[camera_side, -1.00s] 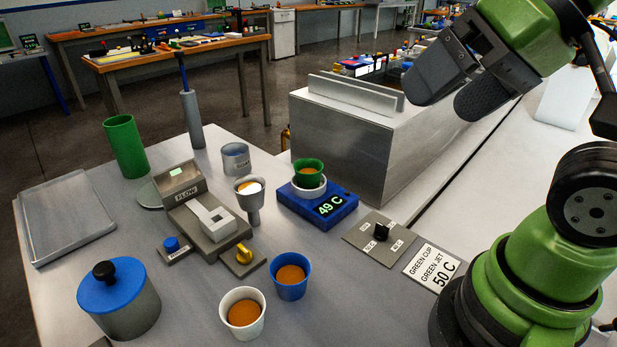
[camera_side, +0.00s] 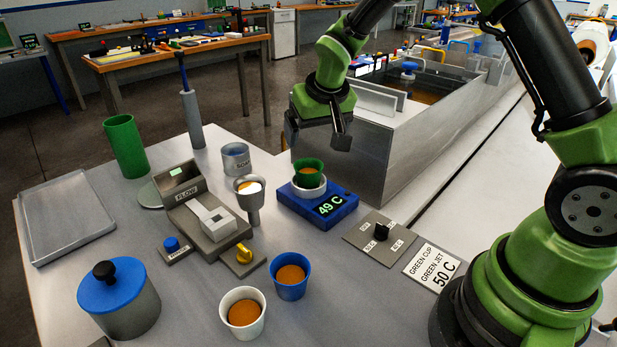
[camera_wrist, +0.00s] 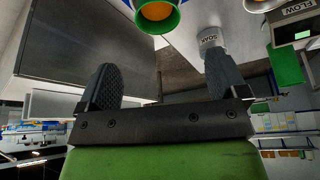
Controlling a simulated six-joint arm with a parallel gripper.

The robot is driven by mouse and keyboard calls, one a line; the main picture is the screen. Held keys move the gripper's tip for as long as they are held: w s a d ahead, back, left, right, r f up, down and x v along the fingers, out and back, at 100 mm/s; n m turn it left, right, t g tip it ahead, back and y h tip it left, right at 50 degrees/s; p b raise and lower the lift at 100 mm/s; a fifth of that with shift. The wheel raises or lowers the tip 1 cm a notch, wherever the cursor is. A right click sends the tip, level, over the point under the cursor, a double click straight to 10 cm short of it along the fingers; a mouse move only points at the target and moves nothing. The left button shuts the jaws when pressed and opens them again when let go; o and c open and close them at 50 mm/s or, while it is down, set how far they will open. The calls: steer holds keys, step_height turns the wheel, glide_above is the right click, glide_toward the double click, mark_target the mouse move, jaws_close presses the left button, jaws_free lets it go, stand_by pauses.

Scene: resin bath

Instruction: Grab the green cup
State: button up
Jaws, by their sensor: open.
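The green cup (camera_side: 309,174), filled with something orange, stands upright in a white ring on a blue heater (camera_side: 337,207) that reads 49 C. My gripper (camera_side: 316,140) is above and slightly behind the cup in the side view, its fingers spread and pointing down. Nothing is between them, and they are apart from the cup. In the wrist view the green cup (camera_wrist: 158,22) shows at the top edge, partly cut off, beyond my open gripper (camera_wrist: 163,78).
A large grey tank (camera_side: 340,140) stands right behind the heater. A metal funnel (camera_side: 250,200) and a flow device (camera_side: 207,220) are to its left. A blue cup (camera_side: 290,290), a white cup (camera_side: 230,298) and a selector knob (camera_side: 382,233) are nearer the front.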

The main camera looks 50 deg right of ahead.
mark_target(308, 166)
steer(key=x, duration=1)
steer(key=shift+s+f, duration=0.1)
steer(key=shift+f, duration=0.35)
steer(key=shift+c, duration=0.4)
